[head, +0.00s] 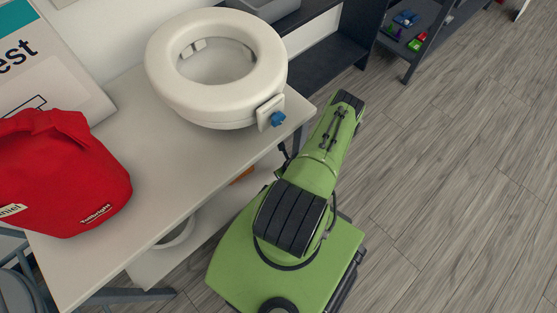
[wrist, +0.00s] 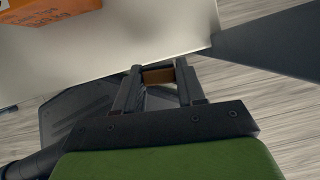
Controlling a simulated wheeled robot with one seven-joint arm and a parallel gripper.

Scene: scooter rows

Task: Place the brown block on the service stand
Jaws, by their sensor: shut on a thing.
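In the wrist view, my gripper (wrist: 157,82) is shut on a small brown block (wrist: 158,76), held between its two dark fingers. Only the block's upper part shows clearly. The fingertips and block appear at the near edge of a pale surface (wrist: 130,50); I cannot tell whether they touch it. In the head view my own green arm hides the gripper and block. No thing is clearly marked as the service stand; the white table (head: 155,190) with a lower shelf (head: 150,265) stands left of my arm.
On the tabletop are a white ring-shaped seat (head: 160,75) with a blue knob, a red bag (head: 65,175) and a sign (head: 50,70). An orange box (wrist: 45,10) sits on the pale surface. A dark shelf unit (head: 395,45) stands behind. The floor at right is clear.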

